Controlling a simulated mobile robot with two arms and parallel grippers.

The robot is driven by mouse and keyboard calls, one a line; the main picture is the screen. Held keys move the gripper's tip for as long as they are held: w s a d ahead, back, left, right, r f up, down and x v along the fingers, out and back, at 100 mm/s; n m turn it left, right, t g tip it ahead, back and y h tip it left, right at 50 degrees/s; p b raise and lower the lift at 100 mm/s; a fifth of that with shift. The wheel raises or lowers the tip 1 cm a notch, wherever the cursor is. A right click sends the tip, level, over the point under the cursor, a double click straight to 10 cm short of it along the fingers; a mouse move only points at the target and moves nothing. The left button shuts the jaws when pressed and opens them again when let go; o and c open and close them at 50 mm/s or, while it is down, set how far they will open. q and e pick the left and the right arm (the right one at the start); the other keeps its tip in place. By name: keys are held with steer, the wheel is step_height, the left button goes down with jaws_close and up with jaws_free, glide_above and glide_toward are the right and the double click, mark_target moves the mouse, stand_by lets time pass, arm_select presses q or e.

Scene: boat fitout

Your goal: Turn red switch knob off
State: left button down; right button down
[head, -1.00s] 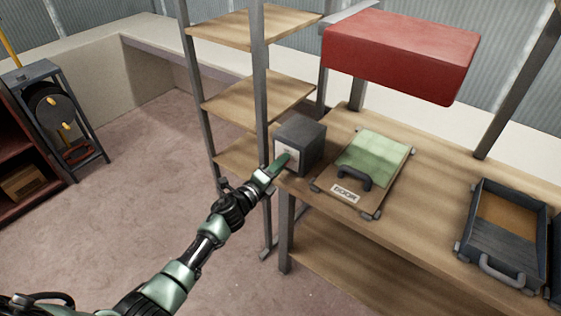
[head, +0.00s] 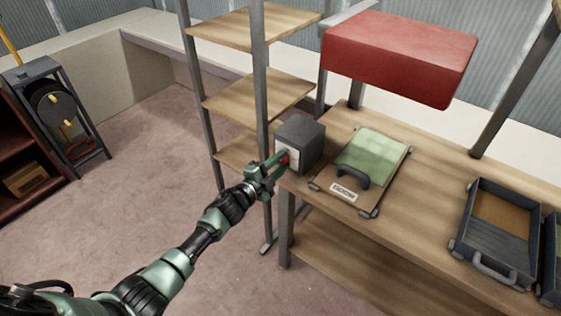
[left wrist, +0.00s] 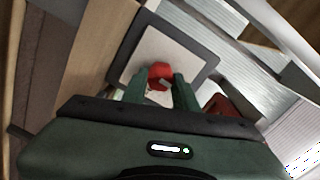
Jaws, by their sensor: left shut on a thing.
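The red switch knob (left wrist: 159,73) sits on the pale face plate (left wrist: 150,48) of a dark grey box. In the head view the box (head: 303,140) stands on the left end of the wooden workbench, with a bit of the red knob (head: 284,159) showing at its front. My left gripper (head: 280,161) is at the box's front face, shut on the red knob. In the left wrist view the two green fingers (left wrist: 160,88) lie on either side of the knob. My right gripper is not in view.
A case with a green panel (head: 372,153) lies on the bench (head: 420,215) right of the box. An open dark case (head: 490,269) is farther right. A red cabinet (head: 400,58) hangs above. A wooden shelf rack (head: 257,88) stands behind and left of the box.

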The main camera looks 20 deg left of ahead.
arm_select(q)
steer(key=shift+f, duration=0.1)
stand_by(0.4)
steer(key=c, duration=1.1)
jaws_free()
steer(key=v, duration=0.8)
